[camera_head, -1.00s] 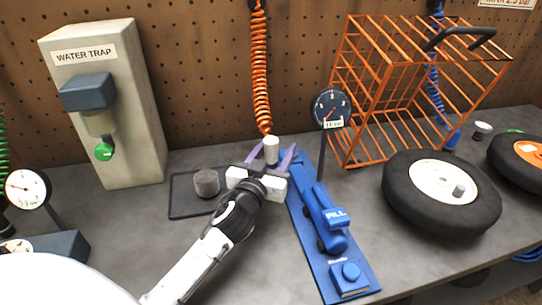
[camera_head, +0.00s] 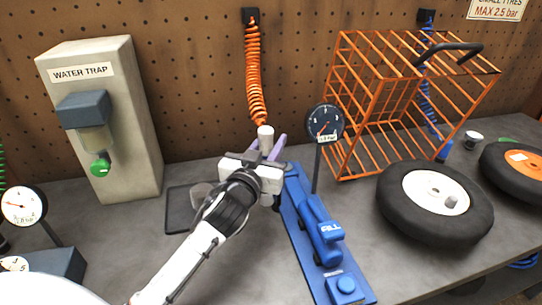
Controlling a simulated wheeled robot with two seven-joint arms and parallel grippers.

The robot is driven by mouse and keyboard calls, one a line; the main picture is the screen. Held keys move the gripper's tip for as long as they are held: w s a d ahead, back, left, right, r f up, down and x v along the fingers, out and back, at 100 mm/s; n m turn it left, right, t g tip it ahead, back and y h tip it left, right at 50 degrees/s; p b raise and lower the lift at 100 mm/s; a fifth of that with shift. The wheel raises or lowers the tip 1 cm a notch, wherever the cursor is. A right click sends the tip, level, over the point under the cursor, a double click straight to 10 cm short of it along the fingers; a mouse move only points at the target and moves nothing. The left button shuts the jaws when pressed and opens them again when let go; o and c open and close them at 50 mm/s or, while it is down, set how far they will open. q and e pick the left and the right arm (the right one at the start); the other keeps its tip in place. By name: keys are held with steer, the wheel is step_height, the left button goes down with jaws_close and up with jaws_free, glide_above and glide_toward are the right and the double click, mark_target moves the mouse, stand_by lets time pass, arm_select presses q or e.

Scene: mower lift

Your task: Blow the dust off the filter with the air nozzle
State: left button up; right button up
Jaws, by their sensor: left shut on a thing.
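My left gripper (camera_head: 268,148), with purple fingers, is shut on the air nozzle, whose pale top (camera_head: 265,135) shows between the fingers under the orange coiled hose. A dark piece shows just below the gripper; I cannot tell whether it is the nozzle's tip. The filter (camera_head: 199,194), a small grey cylinder, stands on a flat dark tray (camera_head: 178,212), left of the gripper. My left wrist hides part of the filter and the tray's right side. The gripper is apart from the filter. My right gripper is not in view.
A blue tyre-filling stand (camera_head: 313,255) with a gauge (camera_head: 324,122) stands just right of the gripper. An orange wire cage (camera_head: 400,95) and a black tyre (camera_head: 395,208) are farther right. A grey water trap (camera_head: 140,150) stands at the left. Bench is clear between tyre and blue stand.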

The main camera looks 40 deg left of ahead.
arm_select(q)
steer(key=s+d+f+m+h, duration=0.1)
steer(key=s+d+f+h, duration=0.1)
steer(key=s+d, duration=0.5)
steer(key=s+d+f+m+h, duration=0.2)
steer(key=s+d, duration=0.5)
steer(key=s, duration=0.5)
steer(key=shift+s+d+f+t+h, duration=0.3)
steer(key=shift+s+d+f+h, duration=0.1)
steer(key=shift+f+h, duration=0.15)
